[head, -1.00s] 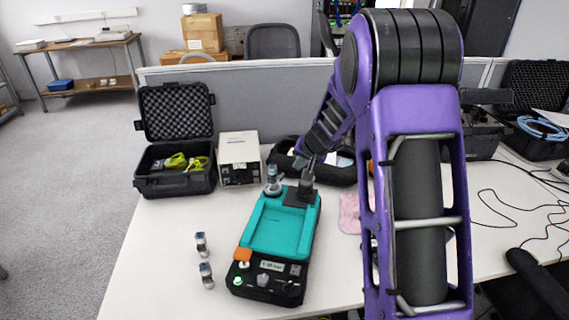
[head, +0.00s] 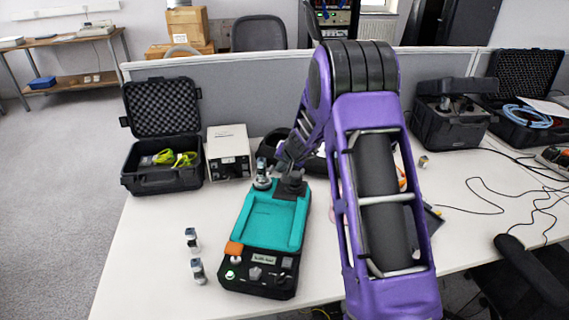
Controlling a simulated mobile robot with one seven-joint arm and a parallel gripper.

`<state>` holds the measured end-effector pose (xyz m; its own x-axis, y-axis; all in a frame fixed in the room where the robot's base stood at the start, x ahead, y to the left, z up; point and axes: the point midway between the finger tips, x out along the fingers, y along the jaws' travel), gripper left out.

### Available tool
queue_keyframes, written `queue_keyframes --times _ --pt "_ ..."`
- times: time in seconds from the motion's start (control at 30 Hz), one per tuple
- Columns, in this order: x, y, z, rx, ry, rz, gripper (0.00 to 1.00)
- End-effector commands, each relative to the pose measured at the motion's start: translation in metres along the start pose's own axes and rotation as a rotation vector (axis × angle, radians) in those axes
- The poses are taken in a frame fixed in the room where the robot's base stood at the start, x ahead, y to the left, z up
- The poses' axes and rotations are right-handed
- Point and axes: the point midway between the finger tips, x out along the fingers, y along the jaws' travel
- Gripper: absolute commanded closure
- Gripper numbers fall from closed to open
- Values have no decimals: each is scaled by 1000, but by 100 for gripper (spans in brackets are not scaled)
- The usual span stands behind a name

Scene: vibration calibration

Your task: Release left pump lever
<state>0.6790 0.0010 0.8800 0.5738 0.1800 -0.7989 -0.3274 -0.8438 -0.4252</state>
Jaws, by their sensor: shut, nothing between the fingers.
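A black calibration device with a teal tray top (head: 246,248) stands on the white table, left of my arm. At its back edge are a silver upright fitting (head: 262,176) on the left and a black fitting (head: 291,184) on the right. I cannot clearly make out a left pump lever; it is too small or hidden. My gripper (head: 281,165) is shut and empty, just above and between these two fittings. I cannot tell whether it touches either. The device's front panel has a small display (head: 264,259), knobs and an orange part (head: 234,248).
Two small silver sensors (head: 192,240) (head: 198,271) stand left of the device. Behind are an open black case (head: 162,180), a beige box (head: 229,152) and a dark case (head: 275,142). Cables (head: 500,208) lie at right. The table's front left is clear.

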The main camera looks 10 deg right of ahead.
Motion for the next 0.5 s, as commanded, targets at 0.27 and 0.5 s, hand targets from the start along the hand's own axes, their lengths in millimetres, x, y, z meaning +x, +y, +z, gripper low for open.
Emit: queue_keyframes --times 0.27,0.5 --pt "23 0 -1 1 1 0 100" --pt "24 0 0 1 1 0 100"
